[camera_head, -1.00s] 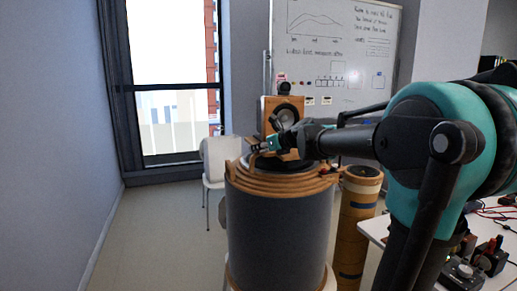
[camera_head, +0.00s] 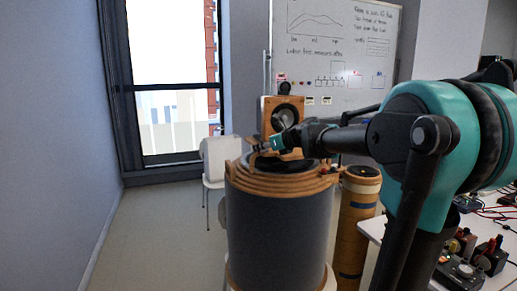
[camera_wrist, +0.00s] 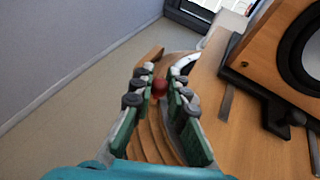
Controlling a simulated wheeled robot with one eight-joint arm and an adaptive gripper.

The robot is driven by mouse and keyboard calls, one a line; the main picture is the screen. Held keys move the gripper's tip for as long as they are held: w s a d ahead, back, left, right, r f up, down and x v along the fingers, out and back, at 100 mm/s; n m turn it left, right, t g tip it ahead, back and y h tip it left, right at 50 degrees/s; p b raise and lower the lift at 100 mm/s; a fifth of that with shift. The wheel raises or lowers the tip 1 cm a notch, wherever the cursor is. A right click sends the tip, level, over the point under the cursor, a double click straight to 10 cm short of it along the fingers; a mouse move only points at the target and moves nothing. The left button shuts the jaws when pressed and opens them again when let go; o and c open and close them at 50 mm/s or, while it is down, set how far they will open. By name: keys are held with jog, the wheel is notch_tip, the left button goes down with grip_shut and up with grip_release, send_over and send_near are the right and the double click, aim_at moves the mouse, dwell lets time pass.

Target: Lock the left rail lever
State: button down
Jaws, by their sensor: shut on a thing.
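My gripper (camera_wrist: 158,86) is shut on a small red knob (camera_wrist: 160,84), seen between its fingertips in the wrist view. I take this knob to be the end of the left rail lever; the rest of that lever is hidden by the fingers. In the head view my gripper (camera_head: 258,146) is over the left part of the top of a large grey drum (camera_head: 277,232) with tan rings around its upper rim. The knob cannot be made out there.
A wooden speaker (camera_head: 284,114) stands behind my gripper; it also shows at the right of the wrist view (camera_wrist: 262,48). A tan column (camera_head: 358,215) and a white table (camera_head: 375,231) with devices are at the right. Open floor (camera_head: 165,240) lies to the left.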

jog(key=d+n+g+y, duration=0.1)
jog(key=n+g, duration=0.3)
jog(key=d+n+g+y, duration=0.1)
jog(key=d+n+g, duration=0.1)
jog(key=n+g, duration=0.2)
jog(key=s+d+n+g+y, duration=0.1)
jog(key=n+g, duration=0.4)
jog(key=g, duration=0.1)
jog(key=shift+d+y, duration=0.2)
jog(key=shift+y, duration=0.2)
jog(key=c, duration=1.8)
grip_release()
jog(key=shift+o, duration=0.2)
notch_tip(320, 180, up, 10)
jog(key=shift+s, duration=0.1)
